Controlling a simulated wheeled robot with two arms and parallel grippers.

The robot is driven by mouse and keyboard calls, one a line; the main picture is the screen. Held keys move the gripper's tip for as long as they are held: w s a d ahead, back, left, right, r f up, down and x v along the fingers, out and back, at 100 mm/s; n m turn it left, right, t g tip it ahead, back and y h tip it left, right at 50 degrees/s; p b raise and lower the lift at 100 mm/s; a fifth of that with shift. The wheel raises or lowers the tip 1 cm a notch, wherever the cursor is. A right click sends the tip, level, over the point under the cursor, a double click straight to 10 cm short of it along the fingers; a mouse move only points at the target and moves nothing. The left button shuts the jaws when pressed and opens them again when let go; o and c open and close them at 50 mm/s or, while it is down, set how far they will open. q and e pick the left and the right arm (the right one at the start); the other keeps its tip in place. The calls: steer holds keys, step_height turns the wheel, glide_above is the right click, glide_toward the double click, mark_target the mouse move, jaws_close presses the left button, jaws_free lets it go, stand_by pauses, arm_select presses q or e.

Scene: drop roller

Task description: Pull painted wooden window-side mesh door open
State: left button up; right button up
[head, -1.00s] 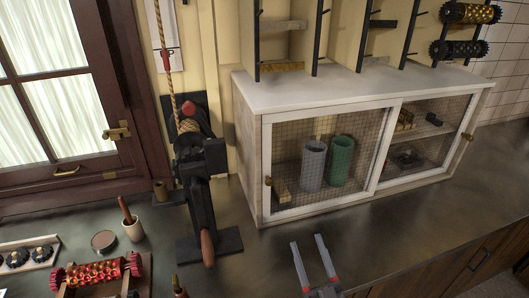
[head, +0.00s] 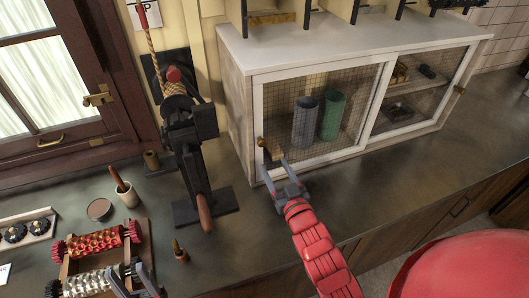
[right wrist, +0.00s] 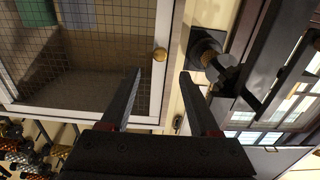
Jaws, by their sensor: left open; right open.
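The window-side mesh door (head: 322,152) is the left one on the low white cabinet. It has a white-painted wooden frame with wire mesh and looks closed. Its small brass knob (head: 262,142) sits on the left frame bar; the knob also shows in the right wrist view (right wrist: 160,54). My right gripper (head: 274,167) is open and empty, just in front of the door's lower left corner. In the right wrist view the knob appears between and beyond its fingertips (right wrist: 160,73), not gripped. My left gripper (head: 131,270) is open at the lower left, by the rollers.
The cabinet's right mesh door (head: 410,92) looks closed. A black press (head: 190,150) with a wooden handle stands left of the cabinet. Red and silver rollers (head: 95,243) lie on a rack by my left gripper. The counter (head: 400,175) before the cabinet is mostly clear.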

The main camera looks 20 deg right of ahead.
mark_target(262, 144)
steer(key=w+p, duration=0.1)
steer(key=w, duration=0.1)
steer(key=w+p, duration=0.1)
steer(key=w, duration=0.2)
steer(key=w+p, duration=0.1)
steer(key=w, duration=0.1)
steer(key=shift+w+a+r, duration=0.15)
steer(key=shift+w+r, duration=0.05)
steer(key=shift+r, duration=0.05)
steer(key=shift+w+f, duration=0.15)
steer(key=shift+w, duration=0.6)
jaws_close()
stand_by(0.5)
